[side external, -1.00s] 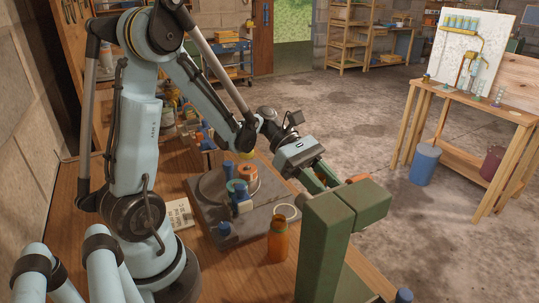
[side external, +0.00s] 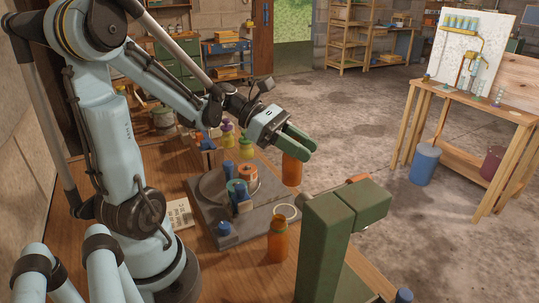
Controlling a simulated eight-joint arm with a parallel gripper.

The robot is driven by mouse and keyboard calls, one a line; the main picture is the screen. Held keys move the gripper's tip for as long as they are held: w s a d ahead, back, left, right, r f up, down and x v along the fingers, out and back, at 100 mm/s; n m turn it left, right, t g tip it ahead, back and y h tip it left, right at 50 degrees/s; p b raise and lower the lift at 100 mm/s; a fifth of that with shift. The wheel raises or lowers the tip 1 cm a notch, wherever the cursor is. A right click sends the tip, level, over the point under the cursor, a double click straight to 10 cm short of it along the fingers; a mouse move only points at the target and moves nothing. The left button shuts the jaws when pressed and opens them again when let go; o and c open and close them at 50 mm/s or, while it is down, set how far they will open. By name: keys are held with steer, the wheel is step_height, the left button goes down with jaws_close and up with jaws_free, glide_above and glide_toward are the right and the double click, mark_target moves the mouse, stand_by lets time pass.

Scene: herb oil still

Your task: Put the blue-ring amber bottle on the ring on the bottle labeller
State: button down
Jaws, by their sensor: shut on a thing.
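My gripper (side external: 298,147) has green fingers and is shut on an amber bottle (side external: 291,171), held upright in the air. The bottle's top is hidden by the fingers, and I cannot see a blue ring on it. The bottle labeller (side external: 204,199) is a grey slab on the bench with a round plate and blue, teal and orange parts. A pale ring (side external: 287,206) lies at its right corner, below the held bottle in the picture. A second amber bottle (side external: 277,243) stands on the bench in front of the slab; its ring colour is unclear.
A tall green block-shaped stand (side external: 326,240) rises at the front right, near the held bottle. An open notebook or card (side external: 179,214) lies left of the slab. Small bottles (side external: 227,136) stand behind it. A side table (side external: 460,100) is far right.

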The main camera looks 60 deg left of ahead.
mark_target(293, 181)
steer(key=shift+s+a+f+n+t+y, duration=0.15)
steer(key=shift+a+n+t+y, duration=0.2)
steer(key=shift+a, duration=0.45)
steer(key=shift+f, duration=4.8)
steer(key=c, duration=0.8)
jaws_free()
steer(key=v, duration=1.2)
steer(key=shift+s+f, duration=0.1)
